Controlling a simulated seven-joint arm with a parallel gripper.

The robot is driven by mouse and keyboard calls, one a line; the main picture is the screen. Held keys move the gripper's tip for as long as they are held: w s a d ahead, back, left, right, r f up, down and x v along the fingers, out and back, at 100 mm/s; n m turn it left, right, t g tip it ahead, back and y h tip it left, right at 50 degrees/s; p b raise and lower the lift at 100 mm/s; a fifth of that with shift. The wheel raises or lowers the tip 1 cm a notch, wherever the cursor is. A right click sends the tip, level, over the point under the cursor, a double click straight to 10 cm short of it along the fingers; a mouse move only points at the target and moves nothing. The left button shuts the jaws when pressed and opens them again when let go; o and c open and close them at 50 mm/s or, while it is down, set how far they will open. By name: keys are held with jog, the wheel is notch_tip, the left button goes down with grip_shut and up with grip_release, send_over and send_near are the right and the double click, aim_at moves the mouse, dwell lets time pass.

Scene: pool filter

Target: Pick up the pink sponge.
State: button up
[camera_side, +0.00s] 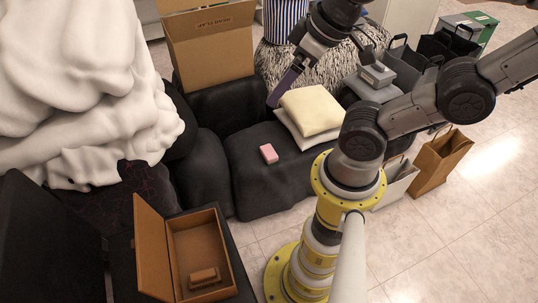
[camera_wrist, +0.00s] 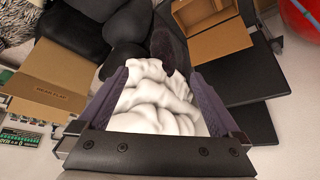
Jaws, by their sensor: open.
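The pink sponge (camera_side: 269,153) is a small block lying on the black cushioned seat (camera_side: 245,190), in the middle of the side view. I cannot make it out in the wrist view. My gripper (camera_side: 272,104) is above and behind the sponge in the side view, near the cream cushions, and apart from it. In the wrist view my gripper (camera_wrist: 158,85) has its two purple fingers spread wide, with nothing between them but the white draped cloth far beyond.
Cream folded cushions (camera_side: 311,108) lie just right of the sponge. A large cardboard box (camera_side: 212,45) stands behind, and a heaped white cloth (camera_side: 80,90) fills the left. An open brown box (camera_side: 200,250) sits at front left. Paper bags (camera_side: 440,157) stand at right.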

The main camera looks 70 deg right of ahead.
jog(key=w+d+r+t, duration=0.1)
jog(key=w+d+r, duration=0.15)
jog(key=w, duration=0.55)
jog(key=w+d+r+t, duration=0.1)
jog(key=w+r, duration=0.3)
jog(key=w, duration=0.4)
jog(key=w+d+f+m+g+h, duration=0.2)
jog(key=w+d+f+m, duration=0.2)
jog(key=w+d+f, duration=1.05)
jog(key=w+d+f+m+g, duration=0.1)
jog(key=w+d+f, duration=0.1)
jog(key=d+f, duration=0.75)
jog(key=m+g+y, duration=0.2)
jog(key=m+g, duration=0.2)
jog(key=g, duration=0.1)
send_over(272, 157)
notch_tip(272, 157, down, 35)
jog(key=f, duration=0.7)
jog(key=shift+d+f, duration=0.3)
jog(key=shift+f, duration=0.05)
jog(key=shift+a+f, duration=0.2)
jog(key=shift+f, duration=2.4)
jog(key=shift+c, duration=0.2)
